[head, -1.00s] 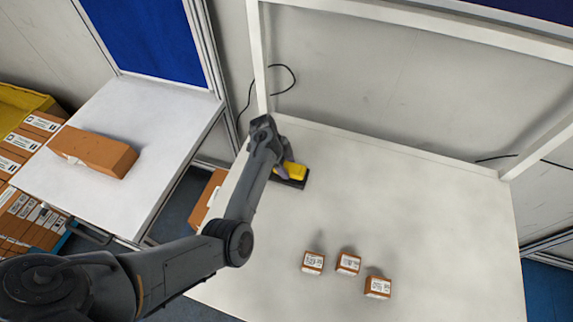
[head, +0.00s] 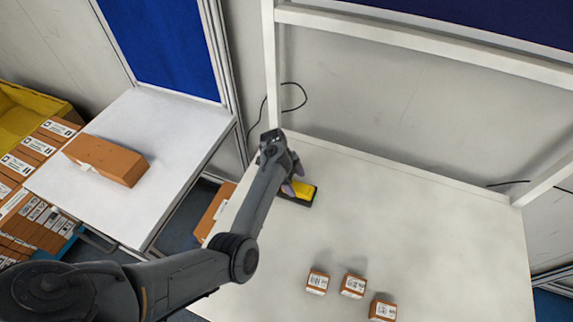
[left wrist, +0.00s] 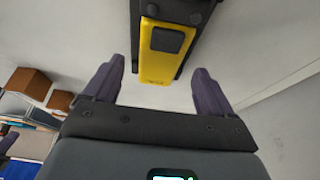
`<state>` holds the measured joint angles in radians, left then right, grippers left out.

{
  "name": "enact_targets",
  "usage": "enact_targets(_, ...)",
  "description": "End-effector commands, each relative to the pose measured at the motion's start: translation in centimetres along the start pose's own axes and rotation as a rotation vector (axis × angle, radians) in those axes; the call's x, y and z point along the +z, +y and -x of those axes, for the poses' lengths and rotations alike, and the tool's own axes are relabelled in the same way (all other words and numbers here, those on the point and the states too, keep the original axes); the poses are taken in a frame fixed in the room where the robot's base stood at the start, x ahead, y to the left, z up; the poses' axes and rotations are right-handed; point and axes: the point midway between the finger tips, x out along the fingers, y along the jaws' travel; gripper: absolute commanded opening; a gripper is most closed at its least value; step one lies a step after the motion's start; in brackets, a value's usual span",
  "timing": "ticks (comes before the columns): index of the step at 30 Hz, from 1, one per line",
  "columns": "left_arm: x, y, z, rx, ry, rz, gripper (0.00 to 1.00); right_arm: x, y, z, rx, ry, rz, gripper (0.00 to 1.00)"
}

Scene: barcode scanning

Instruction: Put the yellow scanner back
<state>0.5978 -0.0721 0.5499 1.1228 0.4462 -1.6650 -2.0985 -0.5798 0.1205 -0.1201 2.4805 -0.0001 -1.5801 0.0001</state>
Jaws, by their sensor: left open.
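The yellow scanner (head: 303,189) sits on its dark base (head: 297,200) near the back left of the white table in the head view. In the left wrist view the yellow scanner (left wrist: 160,62) points toward my gripper, with a dark patch on it and the dark base behind it. My left gripper (head: 295,184) is at the scanner's left side in the head view. In the left wrist view my left gripper (left wrist: 158,90) is open, one purple-grey finger on each side, with the scanner's end near the gap and not clamped. My right gripper is out of view.
Three small labelled boxes stand toward the table's front: a left one (head: 317,282), a middle one (head: 353,285) and a right one (head: 383,308). A brown box (head: 106,160) lies on the side table (head: 150,125). A white frame (head: 400,36) rises behind the main table (head: 430,220).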

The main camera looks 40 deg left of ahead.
Motion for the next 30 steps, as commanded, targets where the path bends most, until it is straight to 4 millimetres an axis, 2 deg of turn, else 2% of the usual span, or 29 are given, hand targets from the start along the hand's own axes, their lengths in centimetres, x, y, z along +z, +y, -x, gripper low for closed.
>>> enact_targets(12,0.2,-0.1,7.7,-0.005,-0.003,0.001,0.85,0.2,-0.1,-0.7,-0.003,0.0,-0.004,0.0)
enact_targets(18,0.2,-0.1,10.3,-0.003,-0.002,0.001,0.85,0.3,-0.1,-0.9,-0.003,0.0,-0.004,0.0)
enact_targets(21,0.4,0.1,10.9,-0.004,-0.009,0.009,0.85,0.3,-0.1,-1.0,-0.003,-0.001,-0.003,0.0)
enact_targets(25,1.5,1.1,10.7,-0.017,-0.059,0.069,0.85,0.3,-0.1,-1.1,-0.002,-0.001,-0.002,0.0)
enact_targets(29,3.4,3.6,9.4,-0.066,-0.165,0.201,0.85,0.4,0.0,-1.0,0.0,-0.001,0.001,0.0)
enact_targets(30,4.0,4.7,8.8,-0.089,-0.204,0.249,0.85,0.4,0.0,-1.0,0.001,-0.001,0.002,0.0)
